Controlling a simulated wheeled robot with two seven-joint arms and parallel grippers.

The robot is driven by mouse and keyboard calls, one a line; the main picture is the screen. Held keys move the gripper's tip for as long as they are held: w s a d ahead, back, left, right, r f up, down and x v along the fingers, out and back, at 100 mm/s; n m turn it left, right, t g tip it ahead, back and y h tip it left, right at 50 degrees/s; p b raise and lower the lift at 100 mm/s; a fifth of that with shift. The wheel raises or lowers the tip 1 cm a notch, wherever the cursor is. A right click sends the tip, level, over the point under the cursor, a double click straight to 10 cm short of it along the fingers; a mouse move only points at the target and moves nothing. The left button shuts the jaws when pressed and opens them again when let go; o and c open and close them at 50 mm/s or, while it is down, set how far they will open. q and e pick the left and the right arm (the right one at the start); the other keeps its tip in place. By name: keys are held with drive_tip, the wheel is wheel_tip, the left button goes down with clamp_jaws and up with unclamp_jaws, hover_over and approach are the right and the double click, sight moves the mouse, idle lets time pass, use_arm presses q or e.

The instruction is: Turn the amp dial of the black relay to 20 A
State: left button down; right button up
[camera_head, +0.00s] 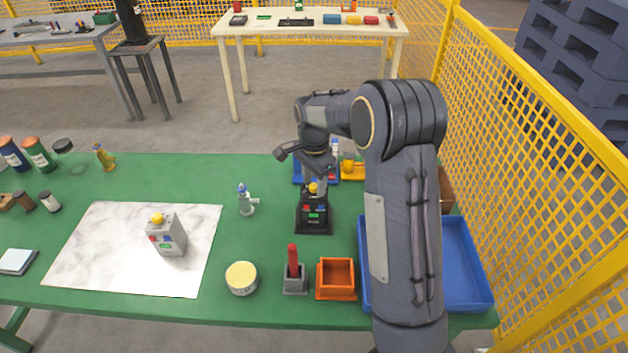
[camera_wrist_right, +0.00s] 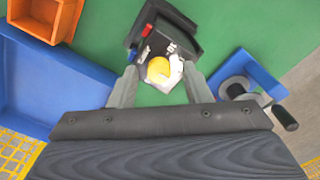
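The black relay (camera_head: 313,217) stands on the green table in a dark base, with a red, a blue and a green patch on its front. Its yellow amp dial (camera_wrist_right: 159,69) sits on top, on a pale face; the scale cannot be read. My right gripper (camera_wrist_right: 160,82) is over the relay, pointing down. Its two fingers are apart, one on each side of the dial, with gaps visible between them and the yellow knob. In the head view the right gripper (camera_head: 316,182) partly covers the relay's top. My left gripper is not in view.
A grey relay (camera_head: 168,238) with a yellow dial stands on a white marbled sheet (camera_head: 100,255). Near the black relay are a small silver fitting (camera_head: 246,201), a red-handled tool (camera_head: 293,262), an orange bin (camera_head: 336,292) and a blue tray (camera_head: 477,275). A yellow mesh fence (camera_head: 530,150) runs along the right.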

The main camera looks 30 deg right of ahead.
sight(314, 186)
wheel_tip(314, 186, up, 8)
drive_tip(key=shift+f+b, duration=0.1)
drive_tip(key=shift+b, duration=0.2)
idle(0.4)
idle(0.3)
